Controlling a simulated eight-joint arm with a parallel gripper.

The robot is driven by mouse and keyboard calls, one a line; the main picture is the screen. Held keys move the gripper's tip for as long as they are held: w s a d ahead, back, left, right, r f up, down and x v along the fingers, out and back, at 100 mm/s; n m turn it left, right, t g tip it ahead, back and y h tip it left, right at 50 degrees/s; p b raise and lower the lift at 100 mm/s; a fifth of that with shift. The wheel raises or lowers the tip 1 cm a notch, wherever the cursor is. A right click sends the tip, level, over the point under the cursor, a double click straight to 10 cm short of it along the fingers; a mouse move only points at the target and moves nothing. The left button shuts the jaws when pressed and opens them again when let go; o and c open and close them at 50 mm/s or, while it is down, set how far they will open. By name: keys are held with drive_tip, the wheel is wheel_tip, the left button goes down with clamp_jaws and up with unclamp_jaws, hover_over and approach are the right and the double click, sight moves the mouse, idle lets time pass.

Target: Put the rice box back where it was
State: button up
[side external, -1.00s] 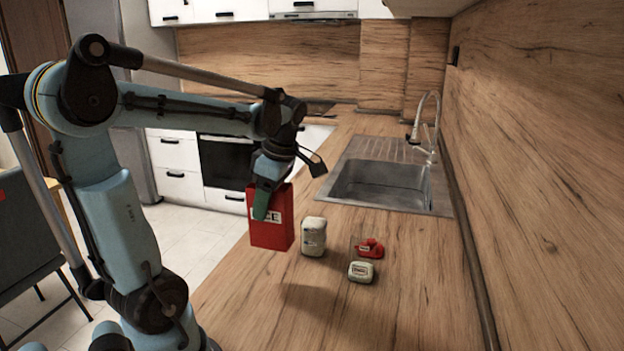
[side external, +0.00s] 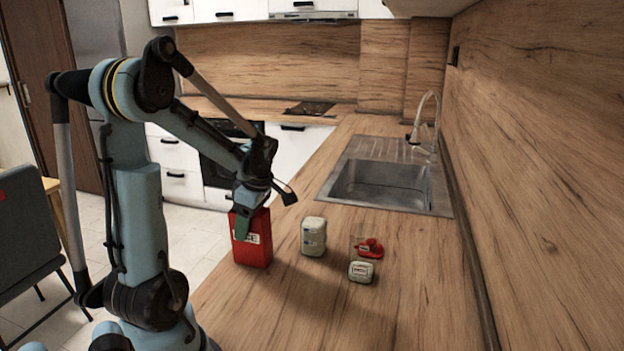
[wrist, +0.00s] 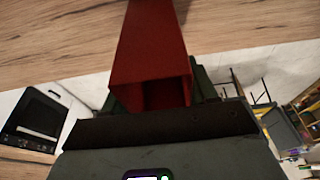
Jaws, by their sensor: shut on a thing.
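The red rice box (side external: 258,253) is upright at the left edge of the wooden counter in the side view. My gripper (side external: 246,222) is shut on its upper part from above. Whether the box's base touches the counter is hard to tell. In the wrist view the red box (wrist: 150,50) extends from between the dark fingers (wrist: 155,100) toward the counter surface (wrist: 60,40). The far finger and part of the box's label are partly hidden in the side view.
A white canister (side external: 313,236) stands just right of the box. Further right are a small white container (side external: 361,271) and a red-topped clear jar (side external: 370,248). The sink (side external: 385,187) lies behind. The front counter (side external: 350,320) is clear.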

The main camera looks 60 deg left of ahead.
drive_tip(key=shift+f, duration=0.15)
drive_tip(key=o, duration=1.4)
drive_tip(key=v, duration=1.2)
drive_tip(key=shift+w+d+m, duration=0.15)
drive_tip(key=shift+d+m, duration=0.15)
drive_tip(key=shift+d, duration=0.05)
drive_tip(key=w+d+f+m+t, duration=0.1)
drive_tip(key=d+m+t, duration=0.2)
drive_tip(key=d+m, duration=0.5)
drive_tip(key=w+d+f+m+t+h, duration=0.1)
drive_tip(key=w+d+f+m+t, duration=0.1)
drive_tip(key=d+m, duration=0.5)
drive_tip(key=w+d+f+m+t+h, duration=0.1)
drive_tip(key=d+m+t, duration=0.3)
drive_tip(key=d+m, duration=0.4)
drive_tip(key=w+f+m, duration=0.1)
drive_tip(key=m, duration=0.2)
drive_tip(key=shift+d, duration=0.35)
